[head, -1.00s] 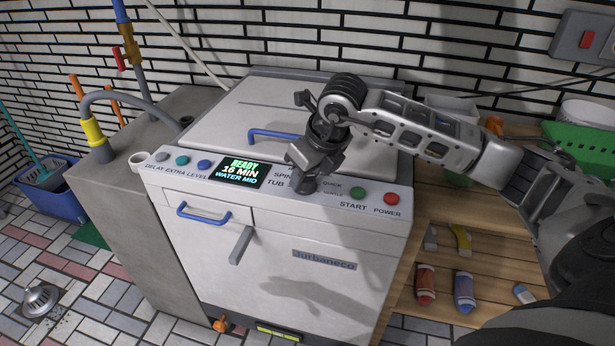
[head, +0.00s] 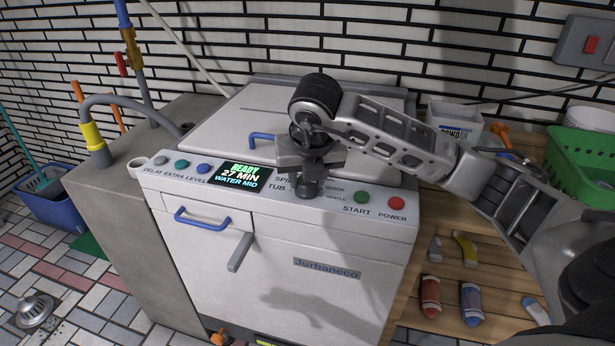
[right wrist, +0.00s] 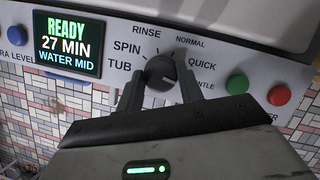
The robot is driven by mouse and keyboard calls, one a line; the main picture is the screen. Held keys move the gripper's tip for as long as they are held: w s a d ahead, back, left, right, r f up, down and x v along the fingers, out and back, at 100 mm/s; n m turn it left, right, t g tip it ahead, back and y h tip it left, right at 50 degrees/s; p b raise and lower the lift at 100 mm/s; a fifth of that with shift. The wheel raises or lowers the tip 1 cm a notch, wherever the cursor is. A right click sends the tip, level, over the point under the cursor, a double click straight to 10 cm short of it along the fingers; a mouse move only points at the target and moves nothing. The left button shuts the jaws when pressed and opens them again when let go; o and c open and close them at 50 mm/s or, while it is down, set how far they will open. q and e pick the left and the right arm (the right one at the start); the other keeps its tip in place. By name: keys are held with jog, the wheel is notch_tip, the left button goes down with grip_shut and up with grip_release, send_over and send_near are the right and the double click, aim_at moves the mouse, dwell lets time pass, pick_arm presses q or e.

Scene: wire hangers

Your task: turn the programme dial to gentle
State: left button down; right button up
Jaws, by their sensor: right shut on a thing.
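The dark round programme dial (right wrist: 160,71) sits on the washer's white control panel, with TUB, SPIN, RINSE, NORMAL, QUICK and a partly hidden GENTLE label (right wrist: 202,84) around it in the right wrist view. I cannot tell for sure which label its mark points to. My right gripper (right wrist: 160,84) is shut on the dial, one finger on each side. In the head view the gripper (head: 307,176) comes down on the dial (head: 307,190) from above and hides part of the labels. The display (head: 240,176) reads READY, 27 MIN, WATER MID. My left gripper is not in view.
The green start button (head: 362,197) and red power button (head: 396,203) are close to the right of the dial. A blue lid handle (head: 264,140) is behind. A wooden bench with bottles and a green basket (head: 585,165) stands at right.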

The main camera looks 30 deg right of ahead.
jog(key=shift+r, duration=0.1)
dwell(0.3)
jog(key=o, duration=1)
jog(key=p+v, duration=0.3)
jog(key=v, duration=1.3)
jog(key=shift+a, duration=0.1)
